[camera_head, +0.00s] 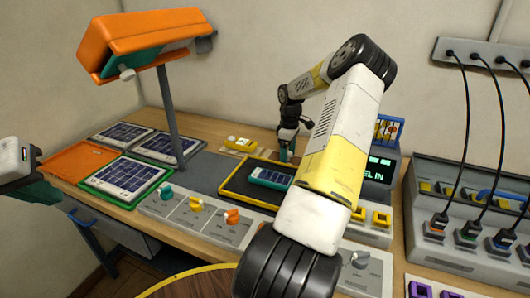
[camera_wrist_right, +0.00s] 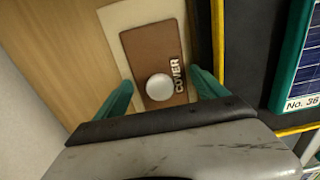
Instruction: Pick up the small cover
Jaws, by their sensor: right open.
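The small cover (camera_wrist_right: 150,50) is a brown rectangular plate with a round white knob (camera_wrist_right: 159,87) and the word COVER on it. It lies on a cream backing (camera_wrist_right: 112,30) on the wooden table. My right gripper (camera_wrist_right: 163,92) is open, with its teal fingers on either side of the knob end of the cover; I cannot tell whether they touch it. In the head view my right gripper (camera_head: 285,150) is by the back of the table, and I cannot make out the cover there. My left gripper (camera_head: 35,190) is at the left edge, partly cut off.
A yellow-rimmed dark tray (camera_head: 235,187) with a blue panel (camera_head: 270,177) lies beside the right gripper. A yellow object (camera_head: 240,144) sits left of it. An orange lamp (camera_head: 140,40) overhangs solar panels (camera_head: 125,178). A row of knobs (camera_head: 197,212) lines the front; a display unit (camera_head: 380,167) stands right.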

